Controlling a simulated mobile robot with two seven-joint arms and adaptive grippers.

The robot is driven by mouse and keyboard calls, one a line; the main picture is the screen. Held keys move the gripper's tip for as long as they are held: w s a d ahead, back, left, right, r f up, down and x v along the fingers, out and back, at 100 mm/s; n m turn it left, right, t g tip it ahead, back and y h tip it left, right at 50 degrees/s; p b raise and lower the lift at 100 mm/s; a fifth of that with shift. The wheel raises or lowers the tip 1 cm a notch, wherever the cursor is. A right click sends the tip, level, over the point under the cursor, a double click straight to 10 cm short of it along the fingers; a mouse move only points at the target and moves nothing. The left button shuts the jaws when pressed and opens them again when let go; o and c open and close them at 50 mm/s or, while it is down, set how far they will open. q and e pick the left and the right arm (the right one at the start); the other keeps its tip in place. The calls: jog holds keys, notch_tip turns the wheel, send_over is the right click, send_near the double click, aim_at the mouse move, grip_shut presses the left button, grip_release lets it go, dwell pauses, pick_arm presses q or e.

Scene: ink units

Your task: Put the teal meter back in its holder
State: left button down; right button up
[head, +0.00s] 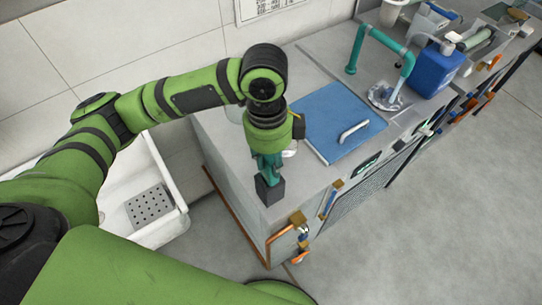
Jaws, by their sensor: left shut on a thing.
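My left gripper (268,154) points down over the near left corner of the counter, below its green wrist. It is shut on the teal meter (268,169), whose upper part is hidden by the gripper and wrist. The meter is roughly upright. A small dark grey block (270,191), which looks like the holder, is directly under the meter at the counter's corner. From this angle I cannot tell whether the meter's lower end is inside the block or just above it. My right gripper is not in view.
A blue lid with a white handle (340,120) lies on the grey counter (225,150) to the right. Behind it stand a teal tap (384,48) and a blue pump bottle (438,68). A white sink (178,218) is at the left. Orange-edged cabinet parts stick out at the front.

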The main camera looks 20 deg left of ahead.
pick_arm(q)
jog(key=c, duration=0.9)
grip_release()
jog(key=shift+f, duration=0.1)
jog(key=shift+c, duration=0.2)
notch_tip(320, 180, up, 12)
jog(key=b, duration=0.1)
jog(key=shift+w+a, duration=0.2)
jog(key=shift+a, duration=0.15)
